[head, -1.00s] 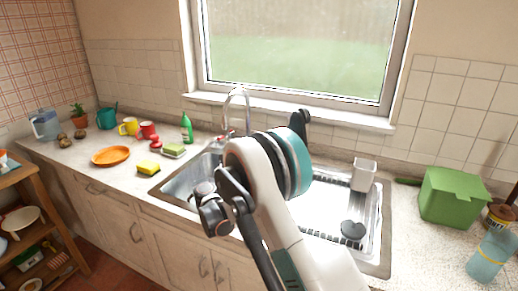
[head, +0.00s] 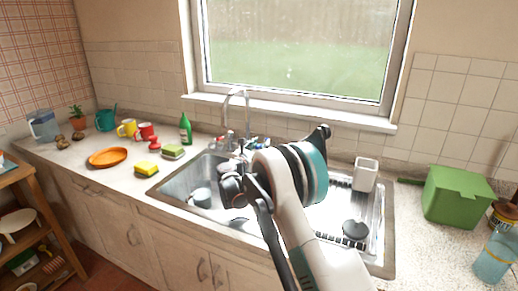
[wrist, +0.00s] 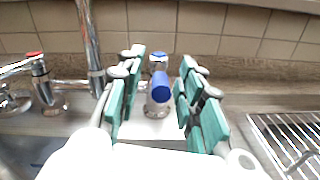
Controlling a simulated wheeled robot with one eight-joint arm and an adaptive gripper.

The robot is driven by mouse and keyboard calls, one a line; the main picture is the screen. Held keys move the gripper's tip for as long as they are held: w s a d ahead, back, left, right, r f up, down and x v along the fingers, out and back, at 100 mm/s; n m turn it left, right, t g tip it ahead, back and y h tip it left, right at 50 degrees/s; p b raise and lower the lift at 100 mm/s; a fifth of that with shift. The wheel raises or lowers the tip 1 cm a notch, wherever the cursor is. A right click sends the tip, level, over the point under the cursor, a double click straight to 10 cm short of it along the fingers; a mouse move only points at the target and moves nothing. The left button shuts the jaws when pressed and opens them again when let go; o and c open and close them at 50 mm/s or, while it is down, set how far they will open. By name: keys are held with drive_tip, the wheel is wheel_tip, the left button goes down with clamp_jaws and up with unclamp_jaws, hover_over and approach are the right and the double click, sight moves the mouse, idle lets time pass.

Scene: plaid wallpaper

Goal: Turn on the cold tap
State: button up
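The cold tap (wrist: 160,88) has a blue handle and a blue-marked top on a chrome body, and stands on the back rim of the sink. My gripper (wrist: 162,70) is open, with its teal-padded fingers on either side of the blue handle. I see no clear contact between the pads and the handle. The chrome spout (wrist: 90,40) rises to the left of the fingers, and it also shows in the head view (head: 226,108). The red-marked tap (wrist: 40,78) stands further left.
The steel sink (head: 170,186) holds a cup (head: 201,197) in its left basin. A grey-white holder (head: 365,174) stands at the right by the drainer. A green bottle (head: 186,129) and sponges (head: 146,168) are on the left counter. A green box (head: 457,196) is at the right.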

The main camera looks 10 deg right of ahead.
clamp_jaws()
drive_tip(key=shift+s+d+n+t+y, duration=0.25)
drive_tip(key=shift+d+n+t+y, duration=0.4)
drive_tip(key=shift+y, duration=0.4)
drive_tip(key=shift+s+d+n+t+y, duration=0.2)
drive_tip(key=shift+d+n+t+y, duration=0.2)
drive_tip(key=shift+n+y, duration=0.6)
drive_tip(key=shift+s+d+n+t+y, duration=0.25)
drive_tip(key=shift+d+n+t+y, duration=0.35)
drive_tip(key=shift+y, duration=0.55)
drive_tip(key=shift+a, duration=0.1)
